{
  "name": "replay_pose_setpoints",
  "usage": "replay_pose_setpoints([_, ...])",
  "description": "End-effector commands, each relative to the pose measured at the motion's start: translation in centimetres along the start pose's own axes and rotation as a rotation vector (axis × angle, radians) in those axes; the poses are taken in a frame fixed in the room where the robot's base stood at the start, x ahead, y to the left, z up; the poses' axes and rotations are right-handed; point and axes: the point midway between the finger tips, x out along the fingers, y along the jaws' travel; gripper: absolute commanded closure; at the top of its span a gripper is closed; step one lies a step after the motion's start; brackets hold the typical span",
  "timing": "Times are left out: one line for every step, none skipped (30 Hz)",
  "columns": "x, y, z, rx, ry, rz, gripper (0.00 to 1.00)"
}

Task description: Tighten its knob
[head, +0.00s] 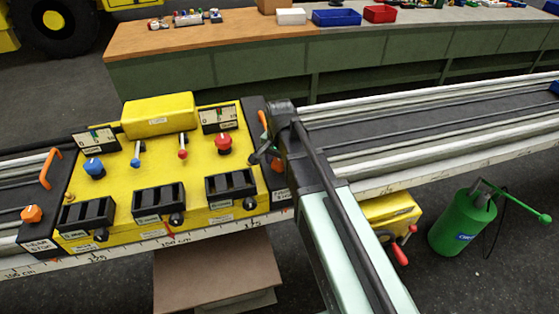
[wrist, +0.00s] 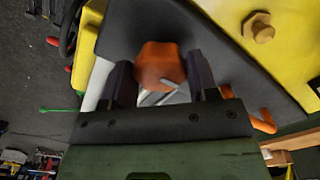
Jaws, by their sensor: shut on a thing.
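The orange lobed knob (wrist: 158,62) sits on a black stop plate (wrist: 120,30) in the wrist view. The two dark fingers of my gripper (wrist: 160,80) stand on either side of it, shut on it. A pale line marks the knob's lower edge. A second orange knob (head: 31,214) is on the left "rear stop" plate (head: 38,238).
An orange lever (wrist: 264,122) and a brass bolt (wrist: 261,27) are close to my gripper. The console carries levers, a red button (head: 223,142) and a blue knob (head: 94,167). Rails (head: 430,120) run right. A green canister (head: 462,225) stands on the floor.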

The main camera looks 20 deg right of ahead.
Motion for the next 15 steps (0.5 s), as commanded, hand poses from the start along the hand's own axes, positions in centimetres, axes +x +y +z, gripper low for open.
replay_pose_setpoints([0.03,0.05,0.04,0.001,-0.001,0.001,0.69])
replay_pose_setpoints([0.03,0.05,0.04,0.001,-0.001,0.001,0.69])
replay_pose_setpoints([0.03,0.05,0.03,0.001,0.0,0.001,0.69])
replay_pose_setpoints([0.03,0.05,0.03,0.001,0.0,0.001,0.69])
replay_pose_setpoints([0.03,0.05,0.03,0.001,0.0,0.001,0.69])
replay_pose_setpoints([0.03,0.05,0.03,0.0,0.0,0.001,0.41])
replay_pose_setpoints([0.03,0.05,0.02,0.0,0.0,0.001,0.37])
replay_pose_setpoints([0.03,0.05,0.02,0.0,0.0,0.001,0.32])
replay_pose_setpoints([0.03,0.04,0.02,0.0,0.0,0.001,0.26])
replay_pose_setpoints([0.03,0.04,0.01,0.0,0.0,0.001,0.21])
replay_pose_setpoints([0.02,0.03,0.01,0.0,0.0,0.001,0.2])
replay_pose_setpoints([0.02,0.03,0.01,0.0,0.0,0.001,0.2])
replay_pose_setpoints([0.02,0.03,0.01,-0.001,0.0,0.001,0.2])
replay_pose_setpoints([0.02,0.02,0.0,-0.001,0.0,0.001,0.2])
replay_pose_setpoints([0.01,0.02,0.0,-0.001,0.0,0.0,0.2])
